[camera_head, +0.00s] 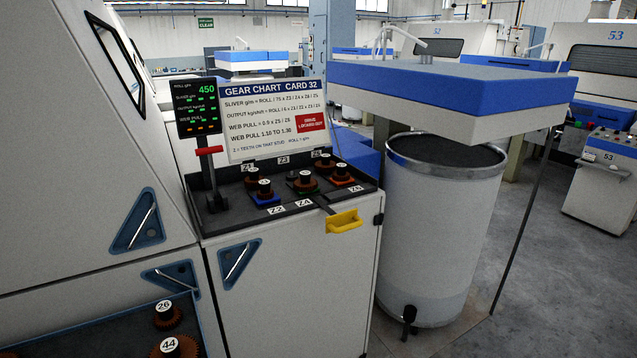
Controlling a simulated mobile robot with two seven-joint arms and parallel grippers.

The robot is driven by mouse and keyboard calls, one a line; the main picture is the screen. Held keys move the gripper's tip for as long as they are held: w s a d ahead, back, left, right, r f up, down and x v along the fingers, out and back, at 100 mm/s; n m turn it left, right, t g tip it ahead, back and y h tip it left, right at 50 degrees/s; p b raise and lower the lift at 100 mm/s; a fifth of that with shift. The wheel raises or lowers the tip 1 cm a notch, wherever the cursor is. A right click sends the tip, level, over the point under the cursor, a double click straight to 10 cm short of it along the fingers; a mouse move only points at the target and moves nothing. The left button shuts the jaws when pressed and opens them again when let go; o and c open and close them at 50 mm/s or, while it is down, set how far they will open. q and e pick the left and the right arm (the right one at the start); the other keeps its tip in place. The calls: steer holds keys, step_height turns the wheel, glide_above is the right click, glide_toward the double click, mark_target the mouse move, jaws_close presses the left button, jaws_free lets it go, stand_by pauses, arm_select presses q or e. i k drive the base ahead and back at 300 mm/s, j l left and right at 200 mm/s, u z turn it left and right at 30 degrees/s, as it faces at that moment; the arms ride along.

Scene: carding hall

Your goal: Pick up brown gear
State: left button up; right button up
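Several gears show, and more than one is brown. One brown gear marked 44 (177,347) lies in the blue-edged drawer or tray at the bottom left, cut off by the picture's lower edge. A smaller brown gear marked 26 (167,317) sits just behind it. More brownish gears with black hubs stand on studs on the dark panel top, among them one near the Z4 label (305,184) and one near Z6 (340,176). Neither of my grippers is in view.
The dark panel (219,222) tops a grey cabinet with a yellow handle (344,221). A gear chart card (272,120) and a display (198,108) stand behind the gears. A large grey can (440,230) stands right of the cabinet. Open floor (555,290) lies at right.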

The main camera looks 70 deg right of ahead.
mark_target(305, 184)
steer(key=z, duration=2.45)
steer(key=u, duration=0.7)
steer(key=l+u, duration=0.25)
steer(key=u, duration=0.15)
steer(key=i+l+u, duration=0.1)
steer(key=l+u, duration=0.15)
steer(key=u, duration=0.15)
steer(key=l+u, duration=0.4)
steer(key=k+l+u, duration=0.1)
steer(key=l+u, duration=0.2)
steer(key=l, duration=0.15)
steer(key=k+l+u, duration=0.25)
steer(key=l, duration=0.15)
steer(key=k+l+u, duration=0.1)
steer(key=l, duration=0.25)
steer(key=k+l, duration=0.1)
steer(key=l, duration=0.25)
steer(key=k+l+u, duration=0.15)
steer(key=l, duration=0.2)
steer(key=i, duration=0.05)
